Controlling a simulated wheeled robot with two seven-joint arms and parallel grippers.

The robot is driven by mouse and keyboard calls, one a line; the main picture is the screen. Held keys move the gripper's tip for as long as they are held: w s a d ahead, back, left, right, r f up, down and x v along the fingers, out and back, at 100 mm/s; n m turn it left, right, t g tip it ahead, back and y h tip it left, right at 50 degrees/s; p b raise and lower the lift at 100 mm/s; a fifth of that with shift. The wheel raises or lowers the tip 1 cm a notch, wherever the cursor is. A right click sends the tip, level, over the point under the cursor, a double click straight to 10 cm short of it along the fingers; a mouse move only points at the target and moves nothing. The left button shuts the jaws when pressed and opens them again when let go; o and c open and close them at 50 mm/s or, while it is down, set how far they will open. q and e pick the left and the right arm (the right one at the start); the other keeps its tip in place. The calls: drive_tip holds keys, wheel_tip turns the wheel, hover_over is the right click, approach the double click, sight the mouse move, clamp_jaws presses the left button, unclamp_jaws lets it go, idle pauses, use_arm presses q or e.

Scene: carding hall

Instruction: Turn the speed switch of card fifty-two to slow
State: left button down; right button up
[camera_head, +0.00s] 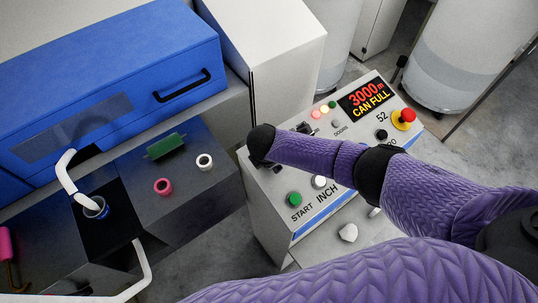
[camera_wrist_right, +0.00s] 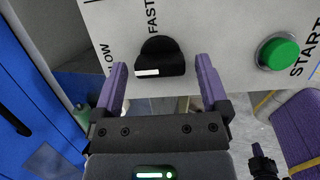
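The card's control panel (camera_head: 330,180), marked 52, stands right of centre in the head view. The speed switch (camera_wrist_right: 162,58) is a black knob with a white mark on its lower left side, in the right wrist view. FAST is printed above it. A partly cropped label ending in LOW is to its left. My right gripper (camera_wrist_right: 161,78) is open, with its purple fingers on either side just below the knob. In the head view my right gripper (camera_head: 260,148) is at the panel's left edge and hides the switch.
A green START button (camera_wrist_right: 279,52) lies right of the switch. The panel also bears a white INCH button (camera_head: 319,182), a red stop button (camera_head: 405,116) and a CAN FULL display (camera_head: 368,97). A blue cabinet (camera_head: 110,70) and dark worktop (camera_head: 205,195) stand left.

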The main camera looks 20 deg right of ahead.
drive_tip(key=shift+r, duration=0.15)
drive_tip(key=p+v, duration=0.4)
drive_tip(key=v, duration=0.5)
drive_tip(key=shift+r, duration=0.35)
drive_tip(key=shift+s, duration=0.1)
